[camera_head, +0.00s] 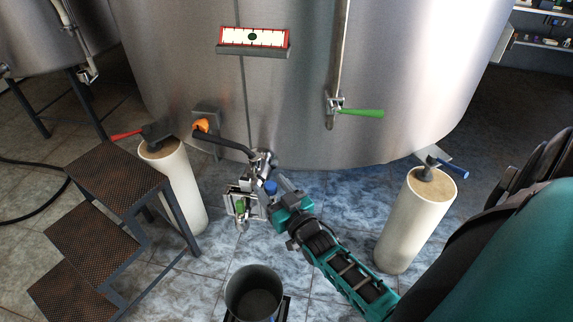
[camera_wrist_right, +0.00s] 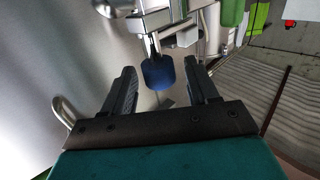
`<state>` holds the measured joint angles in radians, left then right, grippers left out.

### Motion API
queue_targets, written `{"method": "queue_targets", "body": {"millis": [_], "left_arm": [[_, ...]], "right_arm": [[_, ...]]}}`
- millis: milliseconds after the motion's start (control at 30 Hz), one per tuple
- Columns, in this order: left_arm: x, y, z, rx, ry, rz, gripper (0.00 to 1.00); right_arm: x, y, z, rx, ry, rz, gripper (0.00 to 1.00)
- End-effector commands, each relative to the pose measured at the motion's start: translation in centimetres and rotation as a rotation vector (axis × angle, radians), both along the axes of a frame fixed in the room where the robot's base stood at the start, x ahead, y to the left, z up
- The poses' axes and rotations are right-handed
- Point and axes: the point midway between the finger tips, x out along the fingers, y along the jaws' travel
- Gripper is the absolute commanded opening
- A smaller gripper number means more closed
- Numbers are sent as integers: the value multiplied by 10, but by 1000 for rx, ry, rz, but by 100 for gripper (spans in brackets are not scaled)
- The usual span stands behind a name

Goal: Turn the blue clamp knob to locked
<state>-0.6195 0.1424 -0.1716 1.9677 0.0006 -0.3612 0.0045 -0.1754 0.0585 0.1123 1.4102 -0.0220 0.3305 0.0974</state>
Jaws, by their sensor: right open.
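The blue clamp knob (camera_head: 271,187) is on the metal valve fitting (camera_head: 245,192) low at the front of the steel tank. It also shows in the right wrist view as a dark blue cylinder (camera_wrist_right: 157,73) on a metal stem. My right gripper (camera_head: 281,188) is at the knob. In the right wrist view, my right gripper (camera_wrist_right: 160,82) is open, with one dark finger on each side of the knob and visible gaps between. I cannot tell the knob's lock position. My left gripper is in neither view.
A grey bucket (camera_head: 253,291) stands on the floor below the fitting. Rusty steps (camera_head: 117,178) stand at the left. White posts stand left (camera_head: 183,190) and right (camera_head: 404,229). A green-handled valve (camera_head: 360,112) hangs on the tank (camera_head: 400,60).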

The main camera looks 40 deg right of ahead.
Motion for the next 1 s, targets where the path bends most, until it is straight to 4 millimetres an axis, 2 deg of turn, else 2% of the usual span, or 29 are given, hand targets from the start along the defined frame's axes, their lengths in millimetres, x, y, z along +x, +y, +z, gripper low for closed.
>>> {"method": "queue_targets", "body": {"millis": [300, 500, 700, 1000], "left_arm": [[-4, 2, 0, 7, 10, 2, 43], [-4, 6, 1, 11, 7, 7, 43], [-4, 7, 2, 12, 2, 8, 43], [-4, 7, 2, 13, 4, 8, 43]], "right_arm": [[-66, 6, 0, 0, 5, -1, 59], [-101, 9, -1, 0, 4, -1, 59], [-116, 11, 0, 0, 1, -1, 59], [-118, 11, 0, 0, 1, -1, 59]]}}
